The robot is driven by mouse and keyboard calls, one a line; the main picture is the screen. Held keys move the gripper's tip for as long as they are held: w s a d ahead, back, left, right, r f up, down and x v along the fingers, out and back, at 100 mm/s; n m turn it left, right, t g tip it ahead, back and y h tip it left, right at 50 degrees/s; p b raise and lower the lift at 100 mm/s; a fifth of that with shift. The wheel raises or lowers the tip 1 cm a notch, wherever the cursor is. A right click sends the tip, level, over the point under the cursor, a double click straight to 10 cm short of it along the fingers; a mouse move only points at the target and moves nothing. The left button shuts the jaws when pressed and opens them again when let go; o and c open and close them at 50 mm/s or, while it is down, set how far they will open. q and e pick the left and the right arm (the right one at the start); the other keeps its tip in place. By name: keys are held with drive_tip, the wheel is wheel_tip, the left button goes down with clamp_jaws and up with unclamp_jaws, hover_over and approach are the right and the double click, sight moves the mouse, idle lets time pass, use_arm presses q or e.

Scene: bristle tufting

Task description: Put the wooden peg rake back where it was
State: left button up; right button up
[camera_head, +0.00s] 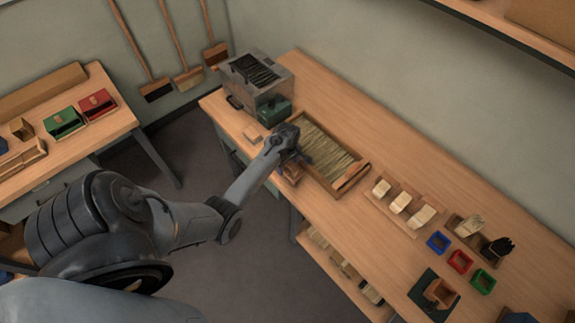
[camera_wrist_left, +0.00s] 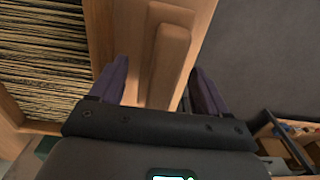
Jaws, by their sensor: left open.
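A wooden piece with a rounded bar, which looks like the peg rake (camera_wrist_left: 168,52), lies between my left gripper's fingers in the left wrist view. My left gripper (camera_wrist_left: 160,80) is open, one dark finger on each side of the bar, with gaps visible. In the head view my left gripper (camera_head: 296,158) is low at the front edge of the bench, beside the bristle tray (camera_head: 322,186). A small wooden piece (camera_head: 290,174) shows just below it there, partly covered. The rake's pegs are not visible. My right gripper is not in view.
The tray holds long bristles, and another wooden piece (camera_head: 352,175) lies at its right end. A grey metal box (camera_head: 268,75) and a green box (camera_head: 274,112) stand behind left. Brush blocks (camera_head: 401,202) and coloured bins (camera_head: 460,262) lie to the right. Bare bench lies behind the tray.

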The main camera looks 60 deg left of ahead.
use_arm(q)
wheel_tip(320, 180, up, 10)
drive_tip(key=shift+f+p, duration=0.1)
drive_tip(key=shift+p, duration=0.3)
drive_tip(key=shift+r, duration=0.35)
drive_tip(key=shift+s+d+r+m, duration=0.1)
drive_tip(key=shift+r+m, duration=0.2)
drive_tip(key=s+d+r+m+t, duration=0.1)
drive_tip(key=s+d+r+m, duration=0.1)
drive_tip(key=s+d+m, duration=0.3)
drive_tip(key=s+d+r+m+t, duration=0.1)
drive_tip(key=s+d+r+m, duration=0.2)
drive_tip(key=d+m, duration=0.6)
drive_tip(key=s+d+r+m+t, duration=0.1)
drive_tip(key=s+d+m, duration=0.6)
drive_tip(key=d, duration=0.8)
drive_tip(key=shift+s+r+m+t, duration=0.35)
drive_tip(key=shift+s+r, duration=0.2)
drive_tip(key=shift+r, duration=0.2)
drive_tip(key=shift+r, duration=0.1)
